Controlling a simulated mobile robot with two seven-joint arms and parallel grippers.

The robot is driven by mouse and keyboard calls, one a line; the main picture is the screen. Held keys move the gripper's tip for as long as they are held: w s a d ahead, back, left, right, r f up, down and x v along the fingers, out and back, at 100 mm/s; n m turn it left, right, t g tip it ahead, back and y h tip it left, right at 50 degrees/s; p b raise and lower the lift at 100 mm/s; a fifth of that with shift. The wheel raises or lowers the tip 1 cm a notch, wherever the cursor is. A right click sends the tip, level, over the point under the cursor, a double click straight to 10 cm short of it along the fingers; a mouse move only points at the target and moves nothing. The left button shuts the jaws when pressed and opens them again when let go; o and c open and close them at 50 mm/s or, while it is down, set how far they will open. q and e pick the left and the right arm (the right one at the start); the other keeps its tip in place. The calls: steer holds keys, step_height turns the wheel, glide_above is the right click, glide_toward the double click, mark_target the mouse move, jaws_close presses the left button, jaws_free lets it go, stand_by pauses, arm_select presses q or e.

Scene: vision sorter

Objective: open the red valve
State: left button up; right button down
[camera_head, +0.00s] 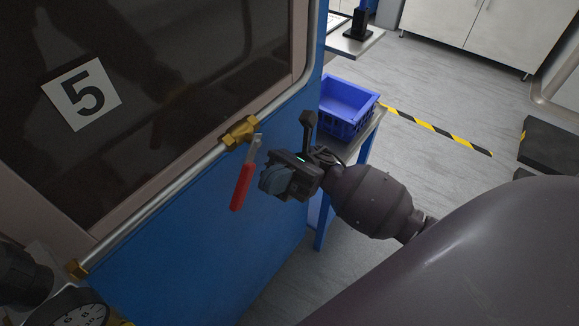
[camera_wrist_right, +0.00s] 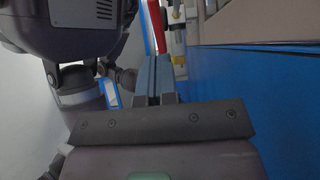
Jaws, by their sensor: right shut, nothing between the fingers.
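The red valve handle (camera_head: 242,187) hangs down from a brass valve body (camera_head: 240,131) on a silver pipe along the blue cabinet. The lever is tilted, its bare metal top near the brass and its red grip lower left. My right gripper (camera_head: 266,181) is shut and empty, just right of the red grip; a small gap seems to separate them. In the right wrist view the shut fingers (camera_wrist_right: 154,78) point toward part of the red handle (camera_wrist_right: 156,24) at the top; whether they touch cannot be told.
A blue crate (camera_head: 346,106) stands on a table behind my right gripper. A gauge (camera_head: 82,315) and a brass fitting (camera_head: 76,270) are at lower left. A dark window with a "5" sign (camera_head: 81,94) is upper left. Yellow-black tape (camera_head: 437,129) marks the floor.

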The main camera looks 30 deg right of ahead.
mark_target(247, 174)
steer(key=x, duration=0.4)
steer(key=shift+a+r+p, duration=0.2)
steer(key=shift+a+p, duration=0.05)
steer(key=shift+p, duration=0.05)
steer(key=shift+s+a, duration=0.1)
